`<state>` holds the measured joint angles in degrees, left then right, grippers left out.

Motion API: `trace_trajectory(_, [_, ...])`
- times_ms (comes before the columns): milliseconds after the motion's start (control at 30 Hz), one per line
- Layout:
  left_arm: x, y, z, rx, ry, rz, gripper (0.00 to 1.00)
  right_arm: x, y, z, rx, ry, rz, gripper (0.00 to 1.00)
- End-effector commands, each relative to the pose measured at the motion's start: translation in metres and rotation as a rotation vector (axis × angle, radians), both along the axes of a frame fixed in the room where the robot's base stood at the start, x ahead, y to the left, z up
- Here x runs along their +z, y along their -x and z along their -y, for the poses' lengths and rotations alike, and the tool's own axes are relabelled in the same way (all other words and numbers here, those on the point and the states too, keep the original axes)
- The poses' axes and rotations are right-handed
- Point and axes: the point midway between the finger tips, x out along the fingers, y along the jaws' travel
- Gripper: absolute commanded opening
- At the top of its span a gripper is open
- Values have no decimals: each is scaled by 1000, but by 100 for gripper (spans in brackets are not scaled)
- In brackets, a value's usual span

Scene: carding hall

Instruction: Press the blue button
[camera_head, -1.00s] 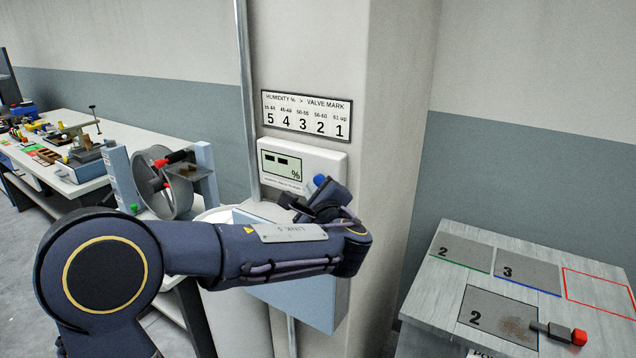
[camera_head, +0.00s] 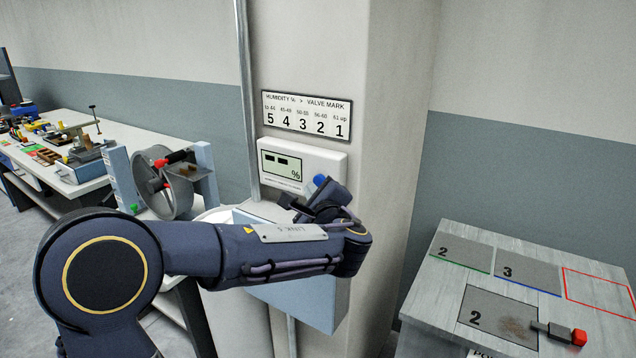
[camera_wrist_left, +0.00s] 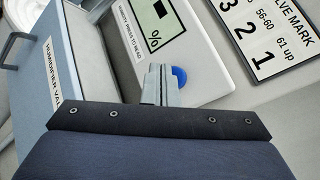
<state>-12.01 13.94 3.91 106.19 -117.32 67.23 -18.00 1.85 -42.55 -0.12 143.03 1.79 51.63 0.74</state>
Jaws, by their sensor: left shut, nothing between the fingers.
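The blue button (camera_head: 319,180) is a round blue knob at the lower right of the white humidity meter (camera_head: 328,157) on the pillar. My left gripper shows end-on in the wrist view (camera_wrist_left: 158,72), its fingers shut and empty. The fingertips lie right beside the button (camera_wrist_left: 179,77) and overlap its left edge in that view. I cannot tell whether they touch it. The meter's display (camera_head: 282,165) shows two dashes and a % sign. My right gripper is out of view.
A humidity and valve mark chart (camera_head: 306,116) hangs above the meter. A blue-grey humidifier valve box (camera_head: 315,300) sits below it, behind my left arm. A grey table (camera_head: 440,285) with numbered plates stands right; a cluttered white bench (camera_head: 65,185) stands left.

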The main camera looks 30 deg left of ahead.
Motion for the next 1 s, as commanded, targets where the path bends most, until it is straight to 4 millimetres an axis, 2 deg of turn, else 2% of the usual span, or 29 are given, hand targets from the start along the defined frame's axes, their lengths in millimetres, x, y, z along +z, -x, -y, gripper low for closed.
trace_trajectory(1000, [0,-9,1,-1,0,0,0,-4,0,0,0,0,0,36])
